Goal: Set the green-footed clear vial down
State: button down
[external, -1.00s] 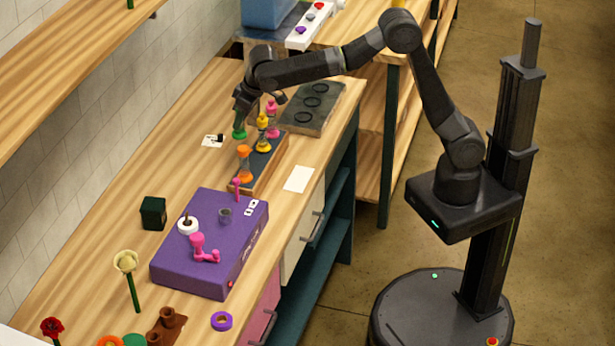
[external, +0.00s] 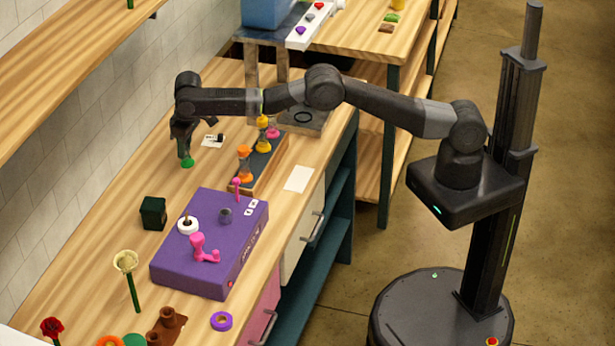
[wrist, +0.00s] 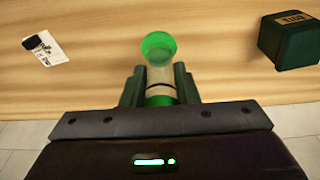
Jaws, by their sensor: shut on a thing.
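The green-footed clear vial (wrist: 160,76) is between the two fingers of my gripper (wrist: 159,88) in the wrist view. Its round green foot points away from the palm. In the external view my gripper (external: 184,148) is shut on the vial, with the green foot (external: 187,162) lowest, over bare bench near the wall. The vial looks about upright. I cannot tell whether the foot touches the wood.
A dark rack (external: 257,172) with orange, yellow and pink vials stands to the right. A dark green box (external: 153,213) also shows in the wrist view (wrist: 290,42). A white card (external: 212,141) lies behind. A purple case (external: 210,270) stands in front. Bench around the vial is clear.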

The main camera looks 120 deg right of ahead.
aim_at(183, 165)
jog(key=shift+w+d+f, duration=0.15)
jog(key=shift+w+f, duration=0.15)
jog(key=shift+f, duration=0.3)
jog(key=shift+w+r+b, duration=0.1)
jog(key=shift+r+b, duration=0.4)
jog(key=shift+b, duration=0.55)
notch_tip(183, 165, up, 3)
jog(key=shift+f+t+h+b, duration=0.15)
jog(key=shift+t+h+b, duration=0.3)
jog(key=shift+b, duration=0.8)
jog(key=shift+d+f+p, duration=0.1)
jog(key=shift+f+p, duration=0.45)
jog(key=shift+f, duration=4.05)
jog(key=shift+f, duration=0.2)
jog(key=c, duration=1.1)
grip_release()
jog(key=shift+r, duration=0.1)
